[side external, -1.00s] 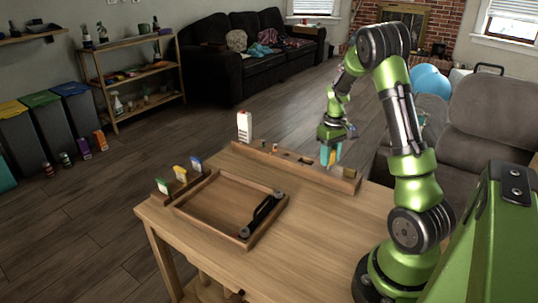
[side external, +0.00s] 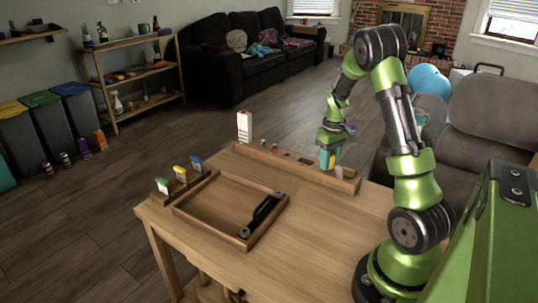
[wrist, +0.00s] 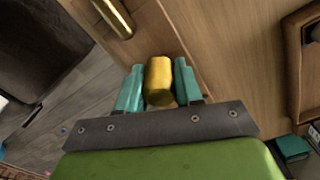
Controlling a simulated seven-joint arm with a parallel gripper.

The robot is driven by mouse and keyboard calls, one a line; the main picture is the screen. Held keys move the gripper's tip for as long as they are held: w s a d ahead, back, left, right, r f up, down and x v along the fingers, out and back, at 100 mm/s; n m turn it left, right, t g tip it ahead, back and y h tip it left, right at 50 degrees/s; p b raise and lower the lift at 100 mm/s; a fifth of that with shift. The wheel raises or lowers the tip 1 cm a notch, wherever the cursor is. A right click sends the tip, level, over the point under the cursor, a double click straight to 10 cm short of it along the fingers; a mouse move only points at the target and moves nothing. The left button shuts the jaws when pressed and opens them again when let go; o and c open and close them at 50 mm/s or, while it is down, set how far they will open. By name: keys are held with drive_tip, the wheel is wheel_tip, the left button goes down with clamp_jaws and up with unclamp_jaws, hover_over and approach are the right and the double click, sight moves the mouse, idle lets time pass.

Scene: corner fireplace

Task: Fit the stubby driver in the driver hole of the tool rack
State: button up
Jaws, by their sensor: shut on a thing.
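The stubby driver (wrist: 158,80) shows as a yellow cylinder between the teal fingers of my gripper (wrist: 158,88) in the wrist view. My gripper (side external: 329,161) is shut on it. The tool rack (side external: 285,165) is a long, low wooden rail along the far edge of the table, with several holes or slots. In the wrist view the driver is over the rack's wooden strip (wrist: 145,40). In the side view the fingers are low at the rack's right part. The driver's lower end and the hole under it are hidden, so I cannot tell whether it is inside.
A brass-coloured cylinder (wrist: 113,15) stands at the rack close to my gripper. A wooden tray (side external: 192,219) holds a black tool (side external: 262,214). Small coloured cards (side external: 179,173) stand left of the tray. A white box (side external: 244,126) stands behind the rack. The table's right front is clear.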

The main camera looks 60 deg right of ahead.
drive_tip(key=shift+f, duration=0.3)
drive_tip(key=o, duration=1)
wheel_tip(320, 180, up, 16)
drive_tip(key=s+a+r+t, duration=0.1)
drive_tip(key=a+t, duration=0.1)
drive_tip(key=a, duration=0.9)
drive_tip(key=s+a+r+t+y, duration=0.1)
drive_tip(key=s+a+t, duration=0.1)
drive_tip(key=a, duration=0.9)
drive_tip(key=s+a+r+t+y, duration=0.1)
drive_tip(key=s+a+r+t, duration=0.1)
drive_tip(key=a, duration=0.9)
drive_tip(key=shift+s+a+n+t, duration=0.15)
drive_tip(key=shift+n+t, duration=0.15)
drive_tip(key=shift+t, duration=0.3)
